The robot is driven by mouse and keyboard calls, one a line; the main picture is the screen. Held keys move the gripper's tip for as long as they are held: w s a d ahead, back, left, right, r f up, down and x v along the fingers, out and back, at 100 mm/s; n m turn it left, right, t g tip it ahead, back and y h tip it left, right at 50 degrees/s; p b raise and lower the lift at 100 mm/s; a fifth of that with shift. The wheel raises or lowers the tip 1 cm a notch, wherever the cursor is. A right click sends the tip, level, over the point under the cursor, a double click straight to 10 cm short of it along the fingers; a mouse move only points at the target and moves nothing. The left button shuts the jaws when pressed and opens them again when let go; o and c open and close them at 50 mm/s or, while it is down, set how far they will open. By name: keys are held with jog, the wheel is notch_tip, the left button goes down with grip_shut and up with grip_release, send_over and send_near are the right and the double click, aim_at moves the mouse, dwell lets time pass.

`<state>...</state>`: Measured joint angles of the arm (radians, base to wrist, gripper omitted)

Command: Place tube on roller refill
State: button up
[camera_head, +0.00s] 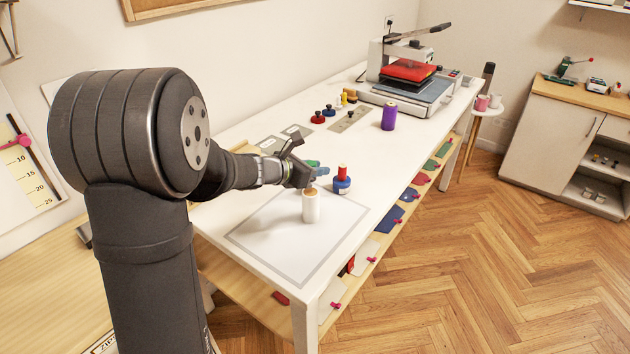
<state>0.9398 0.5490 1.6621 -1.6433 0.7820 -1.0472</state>
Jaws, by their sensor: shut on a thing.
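A white tube (311,208) with a tan upper end is upright over the pale bordered mat (262,247) near the front of the white table. My gripper (306,181) is at the tube's top end and appears shut on it; the fingers are small and partly hidden. I cannot tell whether the tube's bottom touches the mat. A blue, round-based item with a red upright top (342,181) stands just right of and behind the tube. No thing is clearly recognisable as the roller refill. A purple cylinder (389,117) stands farther back on the table.
A blue-green item (318,169) is close behind my gripper. Dark-topped red and blue pieces (318,116) and a grey plate (349,121) lie farther back. A heat press (408,75) fills the far end. The table right of the mat is mostly clear.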

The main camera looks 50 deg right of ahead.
aim_at(315, 190)
jog(key=shift+w+f, duration=0.15)
jog(key=shift+f, duration=1.9)
jog(key=shift+f, duration=0.2)
jog(key=o, duration=1)
jog(key=shift+r, duration=0.1)
jog(key=shift+a+r, duration=0.15)
jog(key=shift+r, duration=0.05)
jog(key=v, duration=1.1)
jog(key=shift+w+a+r, duration=0.1)
jog(key=shift+a, duration=0.2)
